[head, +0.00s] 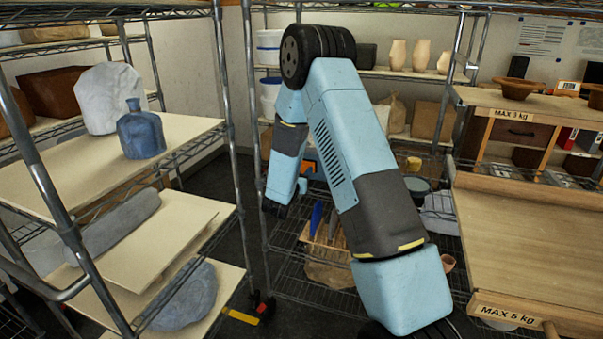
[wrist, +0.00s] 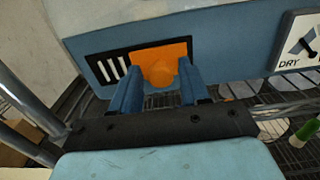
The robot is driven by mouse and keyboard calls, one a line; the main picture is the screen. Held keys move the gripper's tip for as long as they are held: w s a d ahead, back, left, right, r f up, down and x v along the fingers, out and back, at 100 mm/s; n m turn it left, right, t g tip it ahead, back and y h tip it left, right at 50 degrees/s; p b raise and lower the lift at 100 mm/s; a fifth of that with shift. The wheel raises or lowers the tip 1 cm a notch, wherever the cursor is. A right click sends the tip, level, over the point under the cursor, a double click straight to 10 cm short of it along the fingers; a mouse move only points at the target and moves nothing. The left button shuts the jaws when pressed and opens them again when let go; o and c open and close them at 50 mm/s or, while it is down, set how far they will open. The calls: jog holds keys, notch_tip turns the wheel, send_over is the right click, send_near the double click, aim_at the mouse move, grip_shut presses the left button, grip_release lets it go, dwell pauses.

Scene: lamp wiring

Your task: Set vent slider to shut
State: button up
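The vent slider is an orange plate with a round orange knob (wrist: 160,70), set on a blue-grey panel (wrist: 228,45) in the wrist view. A black-framed vent with light slots (wrist: 112,68) shows left of the orange plate; the plate covers the frame's right part. My gripper (wrist: 160,78) has its two blue fingers on either side of the knob, very close to it. I cannot tell whether both fingers press on it. In the head view my arm hides the gripper and most of the panel.
A white sign reading DRY (wrist: 300,45) is on the panel's right. A metal shelf post (wrist: 25,105) stands at the left in the wrist view. In the head view, a left rack holds a blue bottle (head: 141,133), and a wooden bench (head: 530,240) is at right.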

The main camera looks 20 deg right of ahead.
grip_shut()
jog(key=shift+a, duration=0.1)
dwell(0.3)
jog(key=w+a, duration=0.3)
jog(key=a, duration=0.2)
jog(key=shift+w, duration=0.3)
jog(key=shift+r, duration=0.1)
jog(key=shift+o, duration=1)
grip_release()
jog(key=v, duration=1.3)
jog(key=shift+s+a, duration=0.2)
jog(key=shift+s, duration=0.1)
